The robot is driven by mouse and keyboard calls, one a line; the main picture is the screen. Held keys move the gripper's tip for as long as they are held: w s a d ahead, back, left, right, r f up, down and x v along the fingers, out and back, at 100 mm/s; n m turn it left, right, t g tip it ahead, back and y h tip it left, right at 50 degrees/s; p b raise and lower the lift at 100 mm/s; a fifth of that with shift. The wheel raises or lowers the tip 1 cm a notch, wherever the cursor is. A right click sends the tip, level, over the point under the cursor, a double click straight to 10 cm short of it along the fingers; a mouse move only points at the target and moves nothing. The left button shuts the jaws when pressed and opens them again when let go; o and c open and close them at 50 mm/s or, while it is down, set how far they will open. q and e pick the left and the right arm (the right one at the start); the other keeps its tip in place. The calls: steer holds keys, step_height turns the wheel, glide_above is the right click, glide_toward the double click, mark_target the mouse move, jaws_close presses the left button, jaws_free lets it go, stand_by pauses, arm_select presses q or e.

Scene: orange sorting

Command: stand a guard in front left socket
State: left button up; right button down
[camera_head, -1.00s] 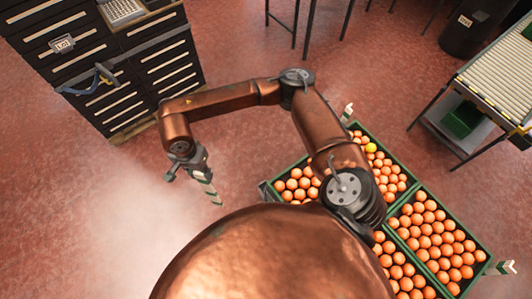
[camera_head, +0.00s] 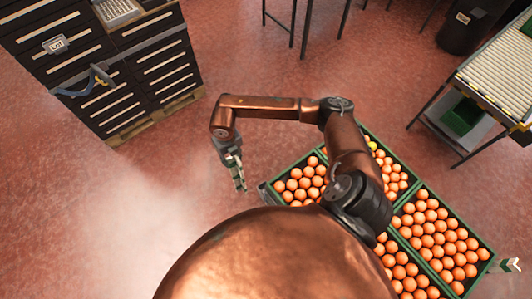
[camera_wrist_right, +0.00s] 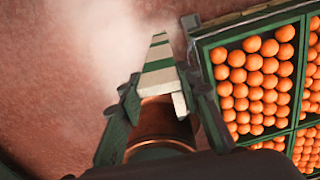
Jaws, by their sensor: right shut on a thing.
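My right gripper (camera_head: 234,160) is shut on a guard (camera_head: 239,181), a green and white striped piece. It holds the guard in the air, left of the orange crates. In the right wrist view the guard (camera_wrist_right: 158,68) sticks out past the fingers of my right gripper (camera_wrist_right: 160,108), tilted and clear of the crates. A grey bracket, likely a socket (camera_head: 266,194), shows at the left corner of the crates; a grey piece at the crate corner (camera_wrist_right: 190,22) also shows in the wrist view. My left gripper is out of view.
Green crates (camera_head: 455,212) full of oranges stand right of the gripper, partly behind my arm. Another striped guard (camera_head: 508,265) is at their right corner. A dark drawer cabinet (camera_head: 150,75) stands upper left. Open red floor lies left of the crates.

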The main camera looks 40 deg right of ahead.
steer(key=s+d+f+m+b, duration=0.1)
steer(key=s+d+f+m, duration=0.1)
steer(key=d+f+m, duration=0.5)
steer(key=s+d+f+m, duration=0.2)
steer(key=d+f+m, duration=0.1)
steer(key=d+m, duration=0.6)
arm_select(q)
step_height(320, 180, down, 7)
steer(key=b, duration=0.8)
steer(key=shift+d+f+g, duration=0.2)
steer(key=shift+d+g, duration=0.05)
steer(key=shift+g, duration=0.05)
arm_select(e)
step_height(320, 180, down, 14)
steer(key=m, duration=0.1)
steer(key=shift+a, duration=0.45)
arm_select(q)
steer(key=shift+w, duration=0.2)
arm_select(e)
steer(key=c, duration=1.3)
jaws_free()
